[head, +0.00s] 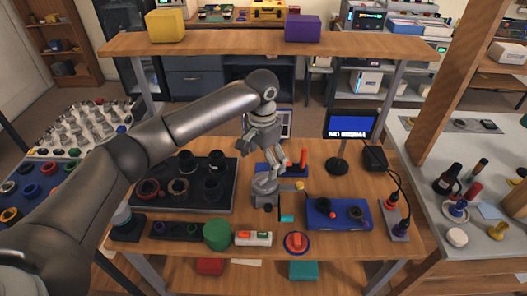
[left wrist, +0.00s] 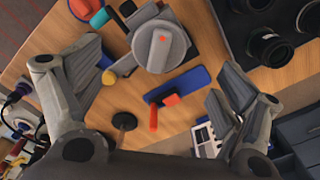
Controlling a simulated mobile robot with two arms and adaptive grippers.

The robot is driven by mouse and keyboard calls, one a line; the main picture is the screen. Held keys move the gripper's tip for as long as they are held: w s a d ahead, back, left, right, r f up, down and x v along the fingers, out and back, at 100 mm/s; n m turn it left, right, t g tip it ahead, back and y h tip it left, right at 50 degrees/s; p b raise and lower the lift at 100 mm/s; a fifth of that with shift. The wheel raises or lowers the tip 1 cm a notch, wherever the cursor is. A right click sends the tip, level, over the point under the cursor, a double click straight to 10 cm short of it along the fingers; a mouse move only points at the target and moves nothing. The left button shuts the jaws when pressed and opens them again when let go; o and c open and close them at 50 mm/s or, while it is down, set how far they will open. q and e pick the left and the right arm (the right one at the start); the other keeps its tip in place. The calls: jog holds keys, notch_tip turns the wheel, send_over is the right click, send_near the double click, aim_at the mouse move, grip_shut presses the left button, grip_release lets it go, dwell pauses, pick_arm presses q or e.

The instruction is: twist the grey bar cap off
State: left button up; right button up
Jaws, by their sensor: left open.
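The grey bar cap (left wrist: 158,44) shows in the left wrist view as a round grey cap with a raised bar across it and an orange-red mark. It sits on a grey holder on the wooden bench. In the head view the grey cap and holder (head: 265,187) stand near the bench middle, just below my left gripper (head: 280,160). In the left wrist view my left gripper (left wrist: 160,78) has its fingers wide apart with nothing between them. The cap lies beyond the fingertips, and I see no contact. My right gripper is in neither view.
A black tray (head: 222,201) with dark lens rings lies left of the cap. A blue box (head: 325,222) and a small display (head: 350,124) stand to the right. A green cylinder (head: 217,234) and a red-handled blue disc (head: 296,243) are at the front edge. A shelf (head: 240,43) spans above.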

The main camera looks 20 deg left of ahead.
aim_at(263, 179)
pick_arm(q)
notch_tip(263, 179, down, 8)
jog(key=shift+p, duration=0.75)
jog(key=shift+f, duration=0.35)
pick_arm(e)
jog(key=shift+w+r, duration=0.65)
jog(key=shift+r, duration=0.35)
pick_arm(q)
jog(key=shift+c, duration=0.2)
jog(key=c, duration=0.9)
jog(key=shift+r+n+p, duration=0.15)
jog(key=shift+n+p, duration=0.15)
jog(key=shift+p, duration=0.2)
jog(key=shift+c, duration=0.2)
jog(key=shift+d+n+p, duration=0.1)
jog(key=shift+n+p, duration=0.6)
jog(key=shift+p, duration=0.15)
jog(key=shift+n, duration=0.3)
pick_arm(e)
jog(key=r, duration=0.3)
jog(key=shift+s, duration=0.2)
pick_arm(q)
jog(key=shift+p, duration=0.3)
